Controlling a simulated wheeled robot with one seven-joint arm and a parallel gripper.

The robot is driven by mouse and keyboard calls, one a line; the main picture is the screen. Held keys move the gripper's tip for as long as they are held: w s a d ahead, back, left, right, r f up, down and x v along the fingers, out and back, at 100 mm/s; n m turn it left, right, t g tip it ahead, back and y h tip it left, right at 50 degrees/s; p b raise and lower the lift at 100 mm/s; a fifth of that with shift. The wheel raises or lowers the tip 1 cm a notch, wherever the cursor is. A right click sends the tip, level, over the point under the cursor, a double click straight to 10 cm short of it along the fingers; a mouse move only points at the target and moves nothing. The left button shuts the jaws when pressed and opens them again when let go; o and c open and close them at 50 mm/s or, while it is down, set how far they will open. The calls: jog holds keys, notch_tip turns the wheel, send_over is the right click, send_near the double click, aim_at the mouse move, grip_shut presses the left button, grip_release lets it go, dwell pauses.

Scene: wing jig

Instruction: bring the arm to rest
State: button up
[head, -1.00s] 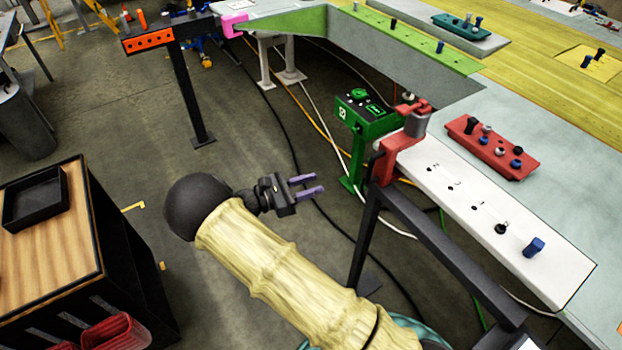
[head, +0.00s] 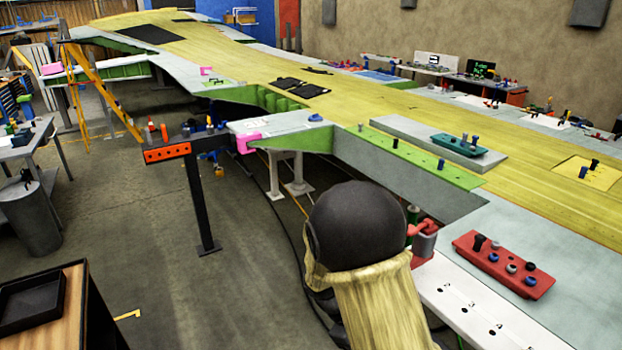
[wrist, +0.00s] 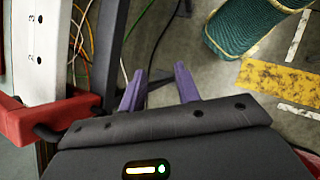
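My arm rises from the bottom of the head view, with a pale yellow sleeve and a black rounded joint. My gripper is hidden behind that joint in the head view. In the wrist view, my gripper (wrist: 160,88) shows two purple fingers spread apart with nothing between them. Bare floor and cables lie beyond the fingertips. The white numbered board (wrist: 40,45) and a red clamp (wrist: 62,115) are to the left of the fingers, apart from them. In the head view the white board (head: 455,298) is to the right of my arm.
The long wing jig (head: 230,50) runs across the back and right. A red block with knobs (head: 503,266) and a teal block (head: 460,150) sit on it. A dark stand with an orange bracket (head: 167,153) is left. A wooden-topped cabinet (head: 60,325) is lower left. Floor between is open.

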jog(key=s+d+r+m+t+y, duration=0.2)
jog(key=s+r+m+t+y, duration=0.2)
jog(key=m, duration=0.6)
jog(key=s+r+y, duration=0.2)
jog(key=s+r, duration=0.1)
jog(key=shift+s+r+m+y, duration=0.2)
jog(key=shift+s+m+y, duration=0.1)
jog(key=shift+m, duration=0.1)
jog(key=shift+d, duration=0.1)
dwell(1.4)
